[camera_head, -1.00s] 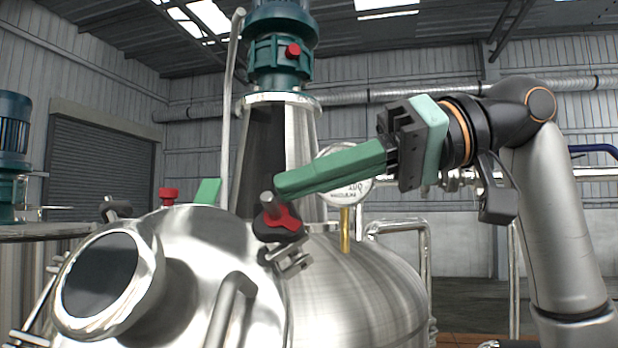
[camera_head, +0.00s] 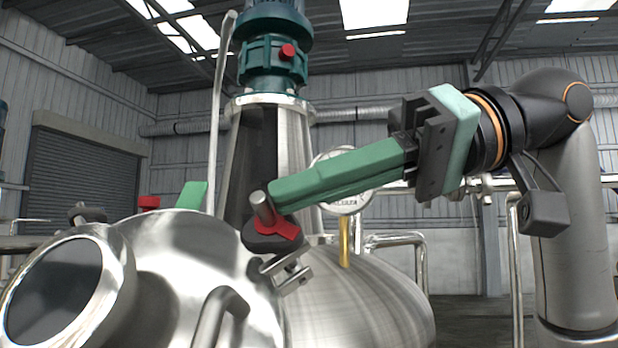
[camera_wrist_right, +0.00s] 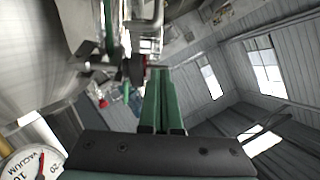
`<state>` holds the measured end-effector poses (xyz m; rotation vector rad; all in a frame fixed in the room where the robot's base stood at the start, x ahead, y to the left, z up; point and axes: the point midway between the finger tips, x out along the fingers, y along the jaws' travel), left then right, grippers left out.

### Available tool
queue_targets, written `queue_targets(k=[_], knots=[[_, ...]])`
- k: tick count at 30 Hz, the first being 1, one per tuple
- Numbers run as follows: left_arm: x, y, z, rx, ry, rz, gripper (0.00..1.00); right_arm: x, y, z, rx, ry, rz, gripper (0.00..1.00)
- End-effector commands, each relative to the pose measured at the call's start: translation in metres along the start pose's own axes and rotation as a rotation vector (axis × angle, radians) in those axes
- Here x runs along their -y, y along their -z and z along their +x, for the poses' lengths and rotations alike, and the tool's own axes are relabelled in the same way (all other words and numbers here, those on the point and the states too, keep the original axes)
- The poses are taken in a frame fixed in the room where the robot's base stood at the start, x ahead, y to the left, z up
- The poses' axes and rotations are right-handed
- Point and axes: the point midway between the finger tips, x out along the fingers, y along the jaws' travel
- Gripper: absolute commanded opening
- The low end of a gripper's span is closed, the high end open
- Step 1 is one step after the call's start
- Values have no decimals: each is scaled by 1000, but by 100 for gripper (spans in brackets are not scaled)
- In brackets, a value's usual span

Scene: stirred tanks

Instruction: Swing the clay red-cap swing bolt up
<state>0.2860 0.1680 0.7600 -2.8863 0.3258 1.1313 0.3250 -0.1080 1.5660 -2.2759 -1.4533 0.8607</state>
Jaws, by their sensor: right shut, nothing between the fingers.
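The clay red-cap swing bolt (camera_head: 273,231) is at the lid's rim on the steel tank. Its red lobed cap sits on a dark round base, with a grey stud rising up and slightly left. A metal bracket (camera_head: 287,272) is below it. My right gripper (camera_head: 275,196) comes in from the right, its green fingers closed together and empty. Their tips are right by the stud, just above the cap, and hide part of it. I cannot tell whether they touch. In the right wrist view, red shows at the closed fingertips (camera_wrist_right: 158,72). My left gripper is not in view.
The round lid (camera_head: 190,265) has a sight glass (camera_head: 55,290) and a bent handle (camera_head: 215,315). A gauge (camera_head: 343,200) on a brass stem stands behind my right fingers. The agitator column (camera_head: 270,150) rises behind the bolt. A green flat piece (camera_head: 190,197) and red knob (camera_head: 149,202) stand beyond.

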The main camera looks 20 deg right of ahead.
Motion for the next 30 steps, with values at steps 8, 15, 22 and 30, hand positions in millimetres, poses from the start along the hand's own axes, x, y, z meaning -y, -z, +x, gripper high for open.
queue_targets(k=[8, 15, 22, 30], knots=[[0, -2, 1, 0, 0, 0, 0, 2, 2, -64, -21, 7, 0, 0], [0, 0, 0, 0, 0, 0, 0, 2, 2, -108, -25, 9, -1, 0], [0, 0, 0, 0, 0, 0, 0, 2, 0, -123, -26, 10, -2, 0], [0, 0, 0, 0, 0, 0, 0, 2, 0, -123, -26, 10, -3, 0]])
